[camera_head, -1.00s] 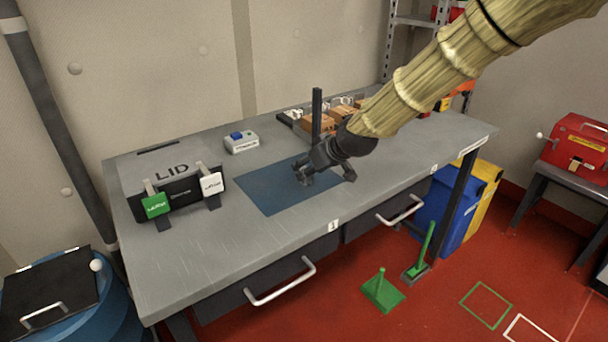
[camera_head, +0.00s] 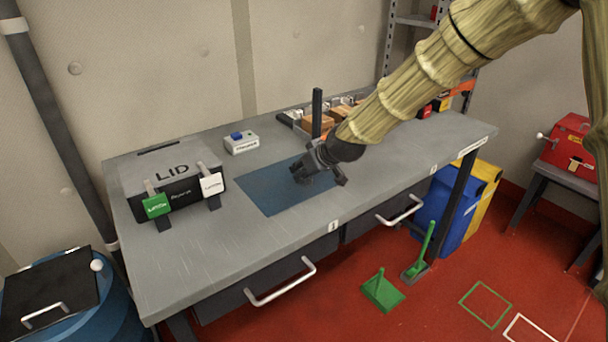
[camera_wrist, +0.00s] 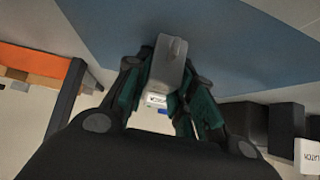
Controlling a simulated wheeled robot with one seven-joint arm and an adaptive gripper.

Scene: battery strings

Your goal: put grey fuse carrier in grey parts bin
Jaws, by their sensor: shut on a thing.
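The grey fuse carrier (camera_wrist: 169,62) is a small light-grey block in the wrist view, held between the two green-padded fingers of my gripper (camera_wrist: 165,90). Its far end sticks out past the fingertips, over the blue mat. In the head view my gripper (camera_head: 318,172) is over the right part of the blue mat (camera_head: 262,190) on the workbench. The carrier itself is hidden or too small to tell there. I cannot make out a grey parts bin for certain; compartments with orange and brown contents (camera_head: 318,122) stand at the back of the bench.
A dark post (camera_head: 317,105) rises just behind my gripper. A small device with a blue button (camera_head: 240,143) sits near the wall. The front left of the bench (camera_head: 210,255) is clear.

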